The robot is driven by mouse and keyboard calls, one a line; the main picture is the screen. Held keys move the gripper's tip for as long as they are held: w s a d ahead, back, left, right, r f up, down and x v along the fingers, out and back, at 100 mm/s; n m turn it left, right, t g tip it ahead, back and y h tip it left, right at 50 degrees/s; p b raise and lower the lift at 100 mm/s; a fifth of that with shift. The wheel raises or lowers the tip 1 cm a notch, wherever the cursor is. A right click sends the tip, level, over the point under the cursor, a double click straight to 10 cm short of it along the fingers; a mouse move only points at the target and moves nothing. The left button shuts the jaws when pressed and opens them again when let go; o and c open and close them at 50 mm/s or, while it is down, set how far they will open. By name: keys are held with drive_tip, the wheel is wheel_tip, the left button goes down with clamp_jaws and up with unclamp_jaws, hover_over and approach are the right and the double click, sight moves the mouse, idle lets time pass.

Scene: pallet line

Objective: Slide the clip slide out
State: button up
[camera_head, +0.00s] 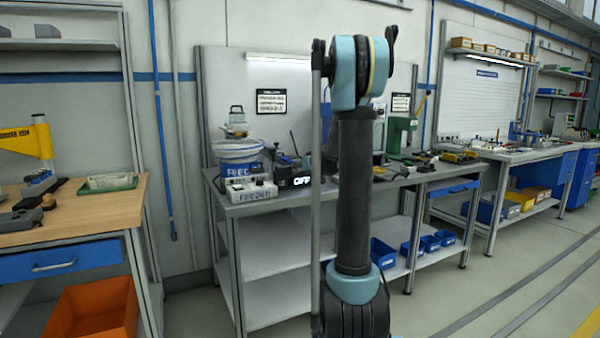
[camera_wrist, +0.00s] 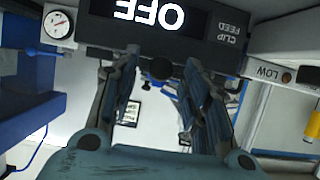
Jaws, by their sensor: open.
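The clip feed unit (camera_wrist: 215,42) is a dark box with a lit OFF display, upside down across the top of the wrist view. In the head view the OFF display (camera_head: 300,181) shows on the bench, just left of my arm. A round black knob (camera_wrist: 160,68) sits at the unit's edge; it may belong to the clip slide, but I cannot tell. My gripper (camera_wrist: 161,58) is open, with one finger on each side of the knob. I cannot tell whether either finger touches it. The gripper is hidden in the head view.
A round gauge (camera_wrist: 59,27) and a pale panel marked LOW (camera_wrist: 262,72) flank the unit. Open floor lies to the right.

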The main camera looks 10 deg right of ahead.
drive_tip(key=shift+x, duration=0.8)
clamp_jaws()
